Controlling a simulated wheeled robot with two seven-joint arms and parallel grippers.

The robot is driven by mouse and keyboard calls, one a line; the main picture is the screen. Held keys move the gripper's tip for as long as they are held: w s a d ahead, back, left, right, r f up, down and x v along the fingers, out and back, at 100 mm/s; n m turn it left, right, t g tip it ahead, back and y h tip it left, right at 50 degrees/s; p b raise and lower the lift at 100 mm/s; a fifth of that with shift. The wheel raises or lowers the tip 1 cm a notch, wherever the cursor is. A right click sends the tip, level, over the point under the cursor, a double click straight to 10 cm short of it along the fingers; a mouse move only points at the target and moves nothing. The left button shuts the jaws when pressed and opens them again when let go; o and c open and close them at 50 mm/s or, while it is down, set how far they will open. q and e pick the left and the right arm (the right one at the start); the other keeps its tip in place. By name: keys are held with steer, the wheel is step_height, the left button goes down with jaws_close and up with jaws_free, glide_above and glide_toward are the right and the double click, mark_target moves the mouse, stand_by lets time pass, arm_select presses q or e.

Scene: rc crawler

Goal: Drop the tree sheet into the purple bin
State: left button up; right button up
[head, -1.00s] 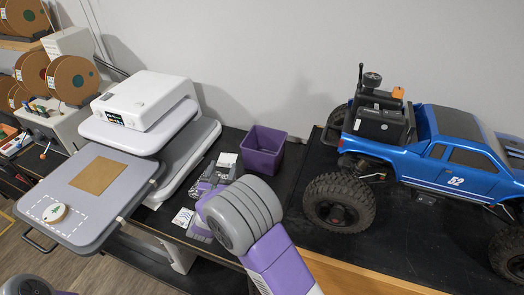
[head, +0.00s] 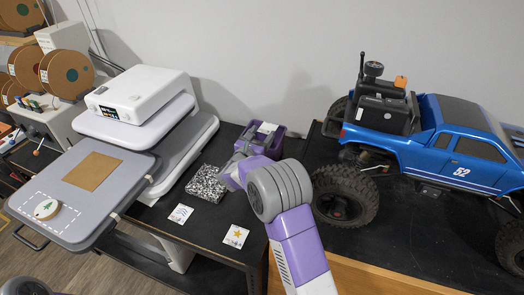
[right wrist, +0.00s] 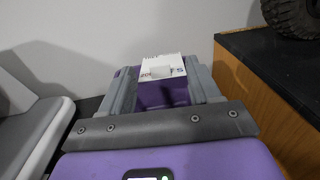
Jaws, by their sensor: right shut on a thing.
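I see no tree on that face. A tree picture shows on a round wooden disc (head: 46,209) on the press plate. My left gripper is not in view.
A sheet with blue stripes (head: 180,213) and a star sheet (head: 235,236) lie near the table's front edge. A speckled black-and-white pad (head: 206,184) lies behind them. The white press (head: 140,95) stands left of the bin, the blue truck (head: 455,150) right.

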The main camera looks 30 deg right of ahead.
step_height(320, 180, down, 2)
steer(key=shift+b, duration=0.4)
steer(key=o, duration=1.2)
steer(key=shift+c, duration=0.2)
steer(key=v, duration=0.7)
steer(key=shift+s+a, duration=0.2)
steer(key=shift+a, duration=0.05)
steer(key=shift+r, duration=0.1)
